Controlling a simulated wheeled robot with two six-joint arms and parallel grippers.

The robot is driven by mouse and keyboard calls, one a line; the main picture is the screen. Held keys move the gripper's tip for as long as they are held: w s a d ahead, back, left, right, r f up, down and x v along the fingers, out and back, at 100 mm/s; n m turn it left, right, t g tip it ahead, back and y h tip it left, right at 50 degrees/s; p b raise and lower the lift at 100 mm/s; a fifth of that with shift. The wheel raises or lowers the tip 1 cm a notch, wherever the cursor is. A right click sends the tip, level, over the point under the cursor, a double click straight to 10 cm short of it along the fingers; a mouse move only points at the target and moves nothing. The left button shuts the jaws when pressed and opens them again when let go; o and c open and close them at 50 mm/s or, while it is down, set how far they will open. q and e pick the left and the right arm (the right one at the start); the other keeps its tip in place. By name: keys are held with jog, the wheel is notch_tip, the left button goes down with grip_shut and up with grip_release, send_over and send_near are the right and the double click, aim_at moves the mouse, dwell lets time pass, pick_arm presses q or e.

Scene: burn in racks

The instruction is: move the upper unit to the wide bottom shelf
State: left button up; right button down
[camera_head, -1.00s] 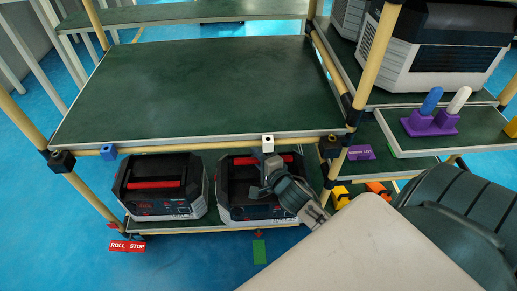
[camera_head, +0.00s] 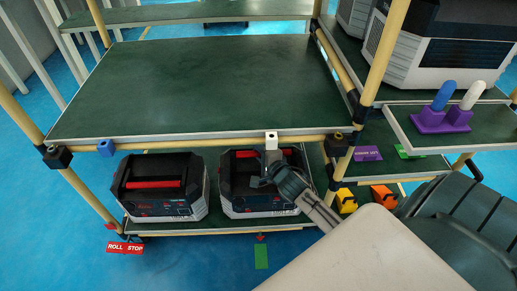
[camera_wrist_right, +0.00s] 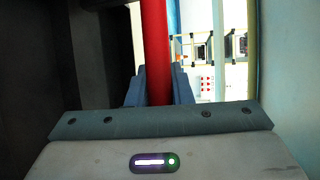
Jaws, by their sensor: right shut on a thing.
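Two black-and-grey units with red handles are on the wide bottom shelf (camera_head: 235,228), under the green upper deck. The left unit (camera_head: 160,207) stands at the left end. My right gripper (camera_head: 268,168) reaches in from the right, over the right unit (camera_head: 240,203). In the right wrist view the red handle (camera_wrist_right: 156,45) runs between the gripper's fingers (camera_wrist_right: 159,88), which are shut on it. The right unit is at shelf level, behind the front edge; whether its base touches the shelf is unclear. My left gripper is not in view.
The green upper deck (camera_head: 200,85) is bare, and its front rail (camera_head: 200,143) runs close above the units. A right-hand rack holds a larger white-and-black unit (camera_head: 440,62) and a purple holder (camera_head: 442,121) with blue and white pegs. A rack post (camera_head: 370,85) stands close to my arm.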

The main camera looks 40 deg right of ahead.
jog(key=shift+r, duration=0.35)
jog(key=c, duration=1.3)
grip_release()
jog(key=shift+f, duration=0.2)
jog(key=shift+s, duration=0.1)
jog(key=s, duration=0.4)
jog(key=s+r, duration=0.1)
jog(key=s, duration=0.2)
jog(key=s+a+r, duration=0.1)
jog(key=s, duration=0.3)
jog(key=shift+s, duration=0.35)
